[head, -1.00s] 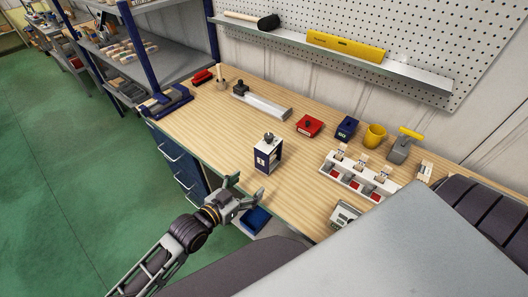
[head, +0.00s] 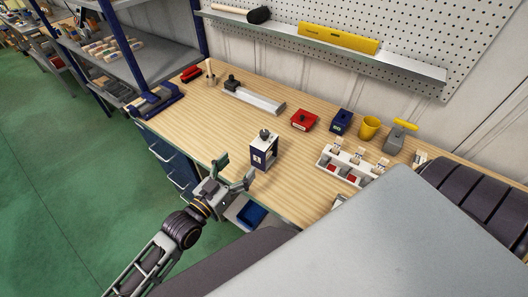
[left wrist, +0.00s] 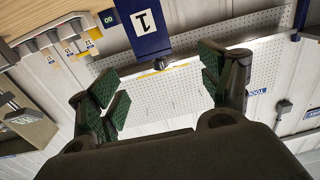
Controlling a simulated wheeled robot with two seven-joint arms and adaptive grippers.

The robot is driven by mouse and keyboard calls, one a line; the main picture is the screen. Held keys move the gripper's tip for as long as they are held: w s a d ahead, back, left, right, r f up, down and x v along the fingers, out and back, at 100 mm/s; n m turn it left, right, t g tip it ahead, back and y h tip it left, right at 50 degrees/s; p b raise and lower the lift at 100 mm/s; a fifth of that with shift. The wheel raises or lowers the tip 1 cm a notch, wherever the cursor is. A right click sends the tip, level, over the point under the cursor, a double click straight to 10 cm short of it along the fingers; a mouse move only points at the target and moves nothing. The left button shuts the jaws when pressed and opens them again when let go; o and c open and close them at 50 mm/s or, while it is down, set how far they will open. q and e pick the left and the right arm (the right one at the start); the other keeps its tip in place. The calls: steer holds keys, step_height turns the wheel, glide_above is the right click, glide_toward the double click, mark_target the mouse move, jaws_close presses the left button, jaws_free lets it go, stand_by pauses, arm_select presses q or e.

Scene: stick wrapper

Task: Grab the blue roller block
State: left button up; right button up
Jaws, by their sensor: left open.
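The blue roller block (head: 259,158) stands upright on the wooden bench top (head: 215,125) near its front edge. In the left wrist view the block (left wrist: 146,32) appears upside down at the top, ahead of the fingers. My left gripper (head: 236,172) is open and empty, just left of and in front of the block, apart from it. Its open fingers (left wrist: 160,80) also show in the left wrist view. My right gripper is not in view.
A white tray (head: 325,163) with several slots stands to the right. Behind are a red box (head: 304,121), a blue box (head: 341,122), a yellow mug (head: 369,128) and a grey rail (head: 260,101). Bare bench lies left of the block.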

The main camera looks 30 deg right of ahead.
mark_target(255, 148)
arm_select(q)
steer(key=shift+d, duration=0.1)
stand_by(0.3)
steer(key=shift+b+x, duration=1.25)
steer(key=shift+x, duration=3)
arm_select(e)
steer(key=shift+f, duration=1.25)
arm_select(q)
steer(key=shift+d, duration=0.15)
steer(key=shift+s+b+x, duration=0.15)
steer(key=shift+b+x, duration=0.15)
steer(key=shift+x, duration=0.5)
steer(key=shift+s+b+x, duration=0.2)
steer(key=shift+b+x, duration=0.1)
steer(key=shift+x, duration=0.55)
steer(key=shift+w+d, duration=0.25)
steer(key=shift+d, duration=0.4)
steer(key=shift+w+d+b, duration=0.1)
steer(key=shift+d+b, duration=0.1)
steer(key=shift+b, duration=0.1)
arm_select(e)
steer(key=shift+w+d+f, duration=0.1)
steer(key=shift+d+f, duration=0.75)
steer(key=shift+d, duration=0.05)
